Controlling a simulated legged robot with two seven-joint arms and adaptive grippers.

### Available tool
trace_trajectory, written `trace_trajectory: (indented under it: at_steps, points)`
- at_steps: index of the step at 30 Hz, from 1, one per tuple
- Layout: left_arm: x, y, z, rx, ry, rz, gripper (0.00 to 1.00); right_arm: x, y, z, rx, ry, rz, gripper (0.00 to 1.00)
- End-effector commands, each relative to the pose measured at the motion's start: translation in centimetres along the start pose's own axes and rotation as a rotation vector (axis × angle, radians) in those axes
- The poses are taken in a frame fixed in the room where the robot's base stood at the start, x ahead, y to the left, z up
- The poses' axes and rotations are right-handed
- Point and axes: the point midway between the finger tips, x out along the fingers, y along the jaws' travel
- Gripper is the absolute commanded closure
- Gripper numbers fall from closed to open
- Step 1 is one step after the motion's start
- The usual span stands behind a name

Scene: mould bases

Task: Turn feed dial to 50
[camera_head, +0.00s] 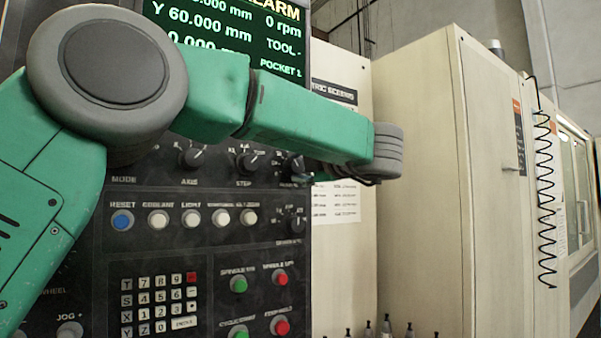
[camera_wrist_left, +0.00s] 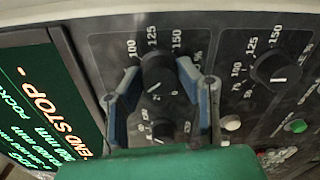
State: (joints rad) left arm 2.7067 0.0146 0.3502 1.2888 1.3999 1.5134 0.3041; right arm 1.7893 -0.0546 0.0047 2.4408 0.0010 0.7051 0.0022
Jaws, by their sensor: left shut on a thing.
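The feed dial (camera_wrist_left: 157,74) is a dark knob with white numbers around it; 100, 125 and 150 show along its upper side in the left wrist view. My left gripper (camera_wrist_left: 159,78) has one blue-grey finger on each side of the knob and is shut on it. A short white mark shows on the knob, but I cannot read its value. In the head view my left gripper (camera_head: 308,170) is at the right end of the panel's upper dial row, partly hidden by my green arm. My right gripper is not in view.
A similar dial (camera_wrist_left: 276,70) sits beside the gripped one in the left wrist view. The step dial (camera_head: 247,162) is left of my gripper. White buttons (camera_head: 191,219) and a keypad (camera_head: 160,304) lie below. The screen (camera_head: 225,30) is above. A cream cabinet (camera_head: 420,200) stands right.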

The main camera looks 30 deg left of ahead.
Motion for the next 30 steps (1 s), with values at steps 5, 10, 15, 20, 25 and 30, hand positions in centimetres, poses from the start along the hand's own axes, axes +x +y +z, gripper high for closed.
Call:
trace_trajectory:
  at_steps: [5,10,15,20,25,30]
  points:
    - [-0.1,-0.8,0.0,0.011,0.003,-0.012,0.99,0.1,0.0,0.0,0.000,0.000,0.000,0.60]
    - [-0.1,-0.9,0.0,0.012,0.003,-0.012,0.60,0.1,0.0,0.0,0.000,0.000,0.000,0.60]
    - [0.0,-0.6,0.0,0.008,0.002,-0.009,0.50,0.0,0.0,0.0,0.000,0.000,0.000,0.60]
    - [-0.1,-0.4,0.0,0.006,0.001,-0.006,0.50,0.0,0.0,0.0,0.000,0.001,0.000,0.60]
    - [-1.5,-0.3,0.1,0.005,-0.001,-0.004,0.50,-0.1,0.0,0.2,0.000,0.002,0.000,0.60]
    - [-5.0,-0.4,0.1,0.007,-0.002,-0.005,0.50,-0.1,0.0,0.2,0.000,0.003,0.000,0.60]
